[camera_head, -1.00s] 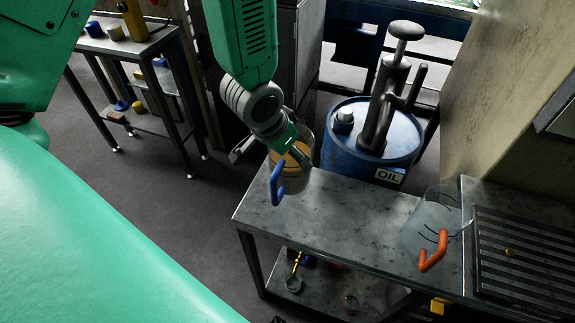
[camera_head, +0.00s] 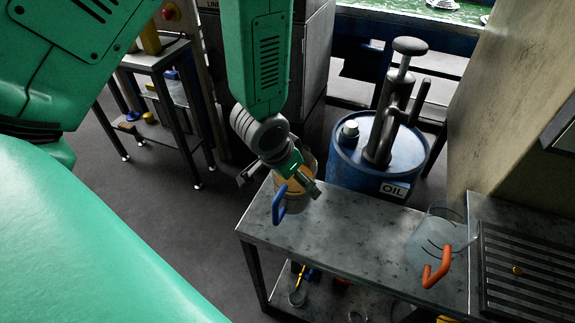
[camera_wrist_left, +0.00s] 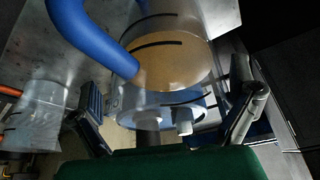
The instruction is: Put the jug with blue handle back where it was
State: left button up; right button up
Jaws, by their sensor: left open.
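The jug with the blue handle (camera_head: 279,206) stands at the far left corner of the metal table (camera_head: 345,222). It is clear, with a brownish-yellow content, and its handle points toward the front. My left gripper (camera_head: 287,176) is at the jug, partly covering its body in the head view. In the left wrist view the fingers of my left gripper (camera_wrist_left: 168,108) are spread apart, with the jug (camera_wrist_left: 175,65) showing between and beyond them. I cannot tell whether a finger touches it. My right gripper is in neither view.
A clear jug with an orange handle (camera_head: 437,268) stands at the table's right end, beside a slatted grate (camera_head: 530,265). A blue oil drum (camera_head: 350,165) with a pump stands behind the table. The table's middle is clear. A shelf unit (camera_head: 160,58) stands at the back left.

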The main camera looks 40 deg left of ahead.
pick_arm(q)
jog(key=a+p+v, duration=0.1)
jog(key=v, duration=1)
jog(key=s+f+n+g, duration=0.1)
jog(key=s+f+g, duration=0.1)
jog(key=s+f, duration=0.8)
jog(key=s+f+g, duration=0.2)
jog(key=s+f, duration=0.6)
jog(key=f, duration=0.4)
notch_tip(320, 180, down, 10)
jog(key=b, duration=0.9)
jog(key=shift+w+a+y+b, duration=0.15)
jog(key=shift+w+y+b, duration=0.15)
jog(key=shift+w, duration=0.05)
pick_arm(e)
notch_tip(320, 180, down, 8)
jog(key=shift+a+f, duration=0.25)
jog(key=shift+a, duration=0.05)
pick_arm(q)
jog(key=shift+r, duration=0.1)
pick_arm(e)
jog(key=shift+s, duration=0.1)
